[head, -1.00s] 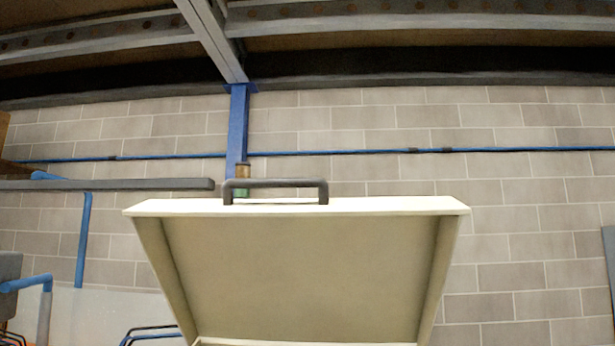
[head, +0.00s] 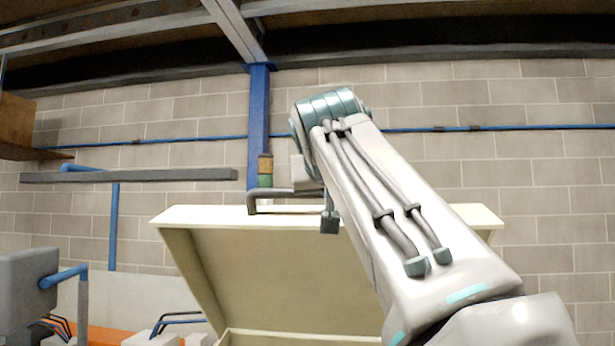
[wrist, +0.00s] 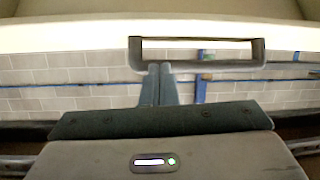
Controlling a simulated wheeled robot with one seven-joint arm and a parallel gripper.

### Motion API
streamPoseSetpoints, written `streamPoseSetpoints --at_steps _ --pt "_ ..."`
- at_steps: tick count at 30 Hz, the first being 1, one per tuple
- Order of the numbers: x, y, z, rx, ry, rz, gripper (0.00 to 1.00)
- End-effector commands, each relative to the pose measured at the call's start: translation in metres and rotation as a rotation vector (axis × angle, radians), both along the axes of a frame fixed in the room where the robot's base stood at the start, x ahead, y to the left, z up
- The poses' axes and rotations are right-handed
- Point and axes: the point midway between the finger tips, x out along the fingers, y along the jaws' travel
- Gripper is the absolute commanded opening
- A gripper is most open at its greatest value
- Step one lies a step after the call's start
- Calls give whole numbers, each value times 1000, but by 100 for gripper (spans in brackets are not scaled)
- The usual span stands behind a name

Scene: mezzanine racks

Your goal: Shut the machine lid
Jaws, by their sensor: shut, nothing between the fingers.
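The machine lid (head: 230,215) is a cream, shallow box-shaped cover standing raised, its hollow inner side facing me in the head view. A dark grey bar handle (head: 265,193) sits on its top edge. My arm crosses in front of the lid and hides its right part and the handle's right end. My gripper (head: 330,225) is shut and empty at that end. In the wrist view my shut fingers (wrist: 160,68) overlap the handle (wrist: 220,65) near its left corner; I cannot tell whether they touch it. The lid's edge (wrist: 60,38) spans the top there.
A block wall with a blue post (head: 258,120) and blue pipe stands behind the lid. A grey horizontal beam (head: 130,175) is at left, above a grey box (head: 28,280) with a blue pipe. Overhead are steel beams.

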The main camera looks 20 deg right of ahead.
Motion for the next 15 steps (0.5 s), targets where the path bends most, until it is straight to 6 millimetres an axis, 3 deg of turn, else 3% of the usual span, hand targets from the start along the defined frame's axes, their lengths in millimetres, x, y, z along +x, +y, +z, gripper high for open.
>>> streamPoseSetpoints --at_steps 1,6,11,15 --pt "-6 -3 25 -9 -40 -19 0" --pt "-21 -10 66 -28 -124 -64 0" --pt "-21 -15 75 -32 -144 -76 0" --pt "-6 -25 74 -31 -143 -79 0"
